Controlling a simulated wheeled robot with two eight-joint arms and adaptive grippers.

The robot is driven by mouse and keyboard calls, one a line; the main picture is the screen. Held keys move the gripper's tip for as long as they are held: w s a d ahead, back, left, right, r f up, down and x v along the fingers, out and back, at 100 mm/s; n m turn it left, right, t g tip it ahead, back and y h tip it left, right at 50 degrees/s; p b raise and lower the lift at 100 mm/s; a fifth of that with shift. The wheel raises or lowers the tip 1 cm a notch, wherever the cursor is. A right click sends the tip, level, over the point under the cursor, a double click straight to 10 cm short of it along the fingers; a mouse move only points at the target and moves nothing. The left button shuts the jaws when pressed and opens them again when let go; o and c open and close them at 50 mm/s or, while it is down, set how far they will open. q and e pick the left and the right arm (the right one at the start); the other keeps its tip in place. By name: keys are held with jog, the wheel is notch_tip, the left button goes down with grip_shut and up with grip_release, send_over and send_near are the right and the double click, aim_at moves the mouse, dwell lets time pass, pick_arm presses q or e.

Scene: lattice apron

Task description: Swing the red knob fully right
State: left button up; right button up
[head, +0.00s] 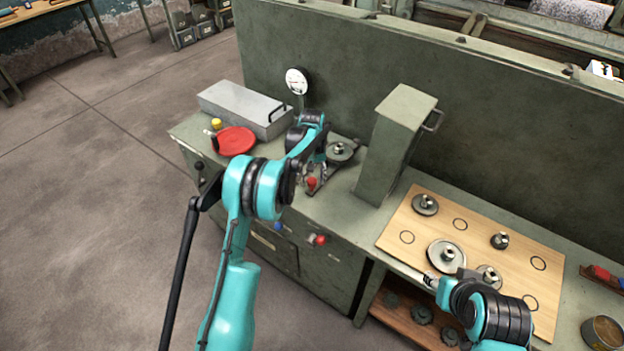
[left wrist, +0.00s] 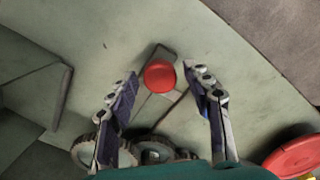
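The red knob (head: 311,183) is a round ball on the end of a lever on the green bench top, near a gear (head: 341,150). In the left wrist view the red knob (left wrist: 160,76) sits centred between and just beyond my fingertips. My left gripper (head: 314,172) is above the bench at the knob. It is open in the left wrist view (left wrist: 160,84), one finger on each side, with no visible contact. My right gripper (head: 432,281) is over the wooden board at the lower right; its fingers are too small to judge.
A red disc (head: 236,141) and a grey metal box (head: 245,108) lie left of the lever. A tall green housing (head: 395,145) stands to its right. Gears sit on the wooden board (head: 400,255). Another red knob (head: 319,240) is on the cabinet front.

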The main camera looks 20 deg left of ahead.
pick_arm(q)
grip_shut()
jog(key=d, duration=0.2)
jog(key=s+d+n, duration=0.1)
jog(key=d, duration=0.1)
jog(key=d+n, duration=0.1)
jog(key=d, duration=0.1)
jog(key=shift+s+d, duration=0.3)
jog(key=shift+o, duration=1.6)
grip_release()
jog(key=shift+r, duration=0.1)
notch_tip(320, 180, up, 12)
